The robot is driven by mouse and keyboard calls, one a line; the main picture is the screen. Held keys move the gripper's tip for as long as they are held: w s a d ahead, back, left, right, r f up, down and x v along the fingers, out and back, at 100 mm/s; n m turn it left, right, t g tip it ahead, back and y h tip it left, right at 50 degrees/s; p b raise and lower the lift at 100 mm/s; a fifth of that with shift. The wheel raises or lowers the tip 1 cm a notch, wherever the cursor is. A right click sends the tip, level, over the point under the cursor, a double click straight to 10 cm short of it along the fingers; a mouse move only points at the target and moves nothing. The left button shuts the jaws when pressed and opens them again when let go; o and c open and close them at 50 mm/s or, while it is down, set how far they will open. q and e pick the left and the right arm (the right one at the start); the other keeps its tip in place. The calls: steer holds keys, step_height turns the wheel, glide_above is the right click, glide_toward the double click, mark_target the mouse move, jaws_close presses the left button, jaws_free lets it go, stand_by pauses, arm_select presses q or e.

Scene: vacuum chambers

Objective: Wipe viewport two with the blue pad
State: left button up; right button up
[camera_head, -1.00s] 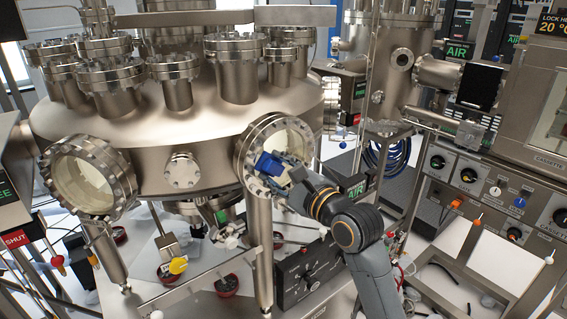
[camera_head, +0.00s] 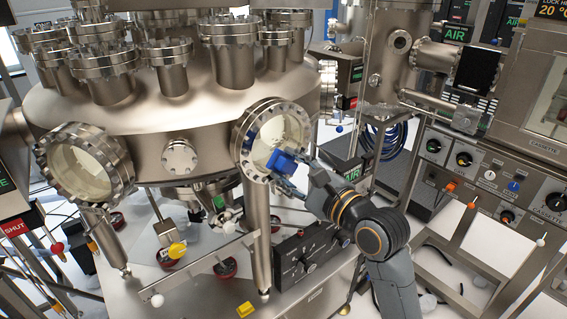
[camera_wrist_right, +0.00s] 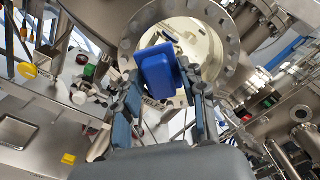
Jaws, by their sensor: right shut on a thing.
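A blue pad (camera_head: 281,161) is in my right gripper (camera_head: 285,170), in front of the lower part of the right-hand round viewport (camera_head: 250,156) on the steel chamber. In the right wrist view the blue pad (camera_wrist_right: 158,72) sits between the two fingers of the gripper (camera_wrist_right: 161,88), with the viewport's bolted ring (camera_wrist_right: 228,45) behind it. I cannot tell whether the pad touches the glass. A second viewport (camera_head: 83,168) is at the left of the chamber. No number is readable on either viewport. My left gripper is not in view.
A support leg (camera_head: 259,240) stands below the right viewport. A black control box (camera_head: 305,255) lies under my right arm, and a yellow block (camera_head: 245,310) is on the bench. A knob panel (camera_head: 480,170) stands at right.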

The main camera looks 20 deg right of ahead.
steer(key=shift+s, duration=0.1)
steer(key=shift+v, duration=1.5)
steer(key=shift+w, duration=0.3)
steer(key=shift+x, duration=3.15)
steer(key=shift+w+a, duration=0.35)
steer(key=shift+w, duration=0.3)
steer(key=shift+d, duration=0.1)
